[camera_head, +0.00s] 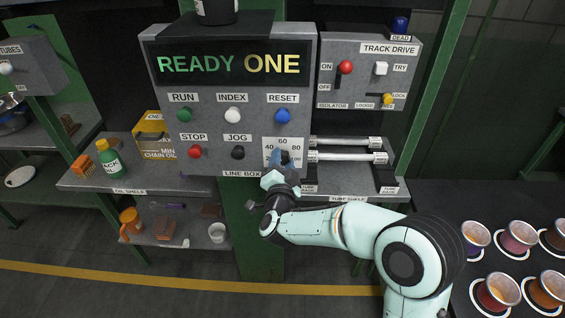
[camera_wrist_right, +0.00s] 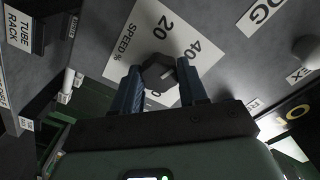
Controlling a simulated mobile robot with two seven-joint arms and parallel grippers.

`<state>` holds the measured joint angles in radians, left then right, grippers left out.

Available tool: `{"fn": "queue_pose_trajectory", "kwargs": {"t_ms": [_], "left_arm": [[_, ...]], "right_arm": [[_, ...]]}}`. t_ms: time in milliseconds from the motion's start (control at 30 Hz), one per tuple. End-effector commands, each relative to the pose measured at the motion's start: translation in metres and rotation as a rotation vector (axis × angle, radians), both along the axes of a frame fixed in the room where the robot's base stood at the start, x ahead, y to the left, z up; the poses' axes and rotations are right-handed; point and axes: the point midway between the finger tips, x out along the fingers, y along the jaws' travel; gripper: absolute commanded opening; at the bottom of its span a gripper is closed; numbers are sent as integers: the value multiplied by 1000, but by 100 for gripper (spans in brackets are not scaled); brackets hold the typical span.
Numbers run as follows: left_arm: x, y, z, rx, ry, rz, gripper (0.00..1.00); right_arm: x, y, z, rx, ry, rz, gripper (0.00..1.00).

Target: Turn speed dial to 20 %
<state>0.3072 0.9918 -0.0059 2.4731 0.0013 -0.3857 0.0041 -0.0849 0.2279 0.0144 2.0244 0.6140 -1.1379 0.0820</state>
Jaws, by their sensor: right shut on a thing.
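The speed dial (camera_wrist_right: 158,72) is a dark knob on a white scale card (camera_head: 270,144) on the line box front. In the wrist view the card's "20", "40" and "SPEED %" show; in the head view "60" and "80" also show. My right gripper (camera_head: 286,157) reaches the card from below. In the wrist view its two blue fingers (camera_wrist_right: 160,76) stand on either side of the knob, shut on it. A small pale mark shows on the knob between the fingers, but I cannot tell which number it points to. My left gripper is out of view.
The line box (camera_head: 225,75) carries the red STOP button (camera_head: 195,151), black JOG button (camera_head: 237,152) and blue RESET button (camera_head: 282,116) near the dial. A tube rack (camera_head: 345,150) with white tubes stands close right.

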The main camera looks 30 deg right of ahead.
Motion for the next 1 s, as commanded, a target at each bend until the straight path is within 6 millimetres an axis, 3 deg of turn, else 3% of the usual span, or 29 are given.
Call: {"fn": "queue_pose_trajectory", "kwargs": {"t_ms": [600, 1000], "left_arm": [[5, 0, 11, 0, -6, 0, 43], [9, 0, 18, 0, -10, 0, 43]], "right_arm": [[0, 1, 1, -479, 294, 1, 12], [0, 0, 0, -659, 404, 1, 12]]}}
